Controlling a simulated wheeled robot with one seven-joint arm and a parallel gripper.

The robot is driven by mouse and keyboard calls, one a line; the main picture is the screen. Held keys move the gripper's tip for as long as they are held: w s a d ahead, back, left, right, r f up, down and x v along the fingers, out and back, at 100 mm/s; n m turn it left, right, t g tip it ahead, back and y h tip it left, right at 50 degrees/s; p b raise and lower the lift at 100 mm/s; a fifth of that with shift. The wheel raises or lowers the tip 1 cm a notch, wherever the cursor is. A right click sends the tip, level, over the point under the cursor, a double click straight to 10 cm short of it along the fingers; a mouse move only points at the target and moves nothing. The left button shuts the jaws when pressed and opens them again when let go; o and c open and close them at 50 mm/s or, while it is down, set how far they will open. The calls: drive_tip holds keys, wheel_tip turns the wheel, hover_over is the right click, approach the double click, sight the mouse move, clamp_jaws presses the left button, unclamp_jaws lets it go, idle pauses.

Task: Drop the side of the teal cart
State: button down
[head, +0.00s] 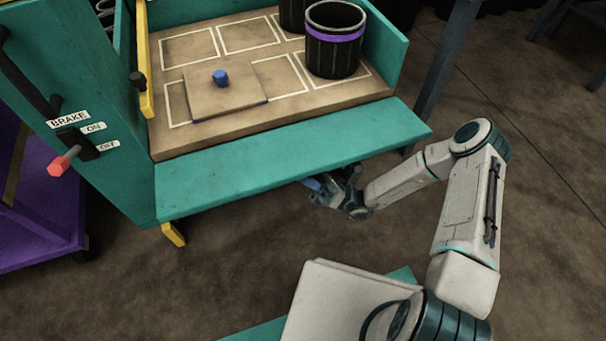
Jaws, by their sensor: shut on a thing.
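The teal cart (95,75) stands at the left and back, with a brown deck (190,135) marked in pale outlines. Its near side (290,155) is a long teal panel along the deck's front edge. The panel leans outward below the deck, and its exact angle is hard to tell. My gripper (322,187) is at the panel's lower edge, right of its middle, and shut on it. The panel partly hides the fingertips. A yellow piece (173,235) sticks out under the panel's left end, and a yellow bar (145,65) stands at the deck's left.
On the deck are a black tub with a purple band (334,40), another dark tub behind it and a square board with a blue knob (220,78). A brake lever with a red end (64,160) juts from the cart's left. A purple cart (40,225) stands at left.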

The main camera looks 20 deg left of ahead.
drive_tip(key=c, duration=1.4)
unclamp_jaws()
drive_tip(key=p+v, duration=0.2)
drive_tip(key=v, duration=1.1)
drive_tip(key=shift+d+f, duration=0.25)
drive_tip(key=shift+d, duration=0.05)
